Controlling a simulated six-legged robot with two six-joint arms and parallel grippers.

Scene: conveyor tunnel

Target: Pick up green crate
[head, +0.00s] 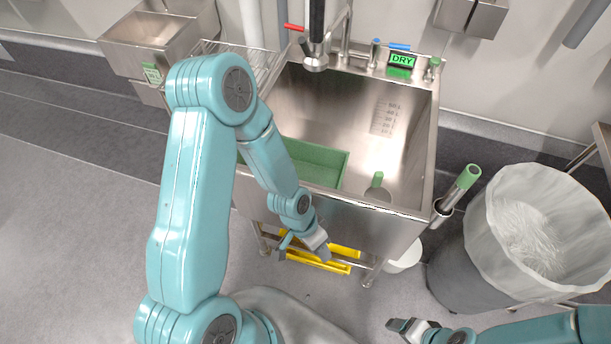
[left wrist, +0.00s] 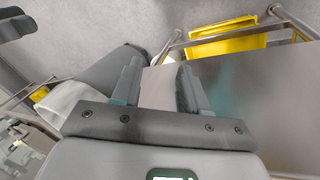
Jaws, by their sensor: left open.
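The green crate (head: 318,163) lies inside the steel sink basin (head: 340,98), toward its front left. My left arm hides its left part. The left gripper (head: 304,250) is open and empty, in front of the sink's front wall and below its rim, apart from the crate. In the left wrist view its two fingers (left wrist: 158,72) stand apart with nothing between them, and the crate is not seen there. My right gripper (head: 408,325) is low at the bottom right, far from the crate. Its jaws are too small to read.
A lined bin (head: 535,225) stands right of the sink. A green-handled tool (head: 463,184) sits in a holder at the sink's right corner. A green cylinder (head: 377,183) is in the basin. A tap (head: 314,60) hangs over it. A yellow item (head: 335,262) lies underneath.

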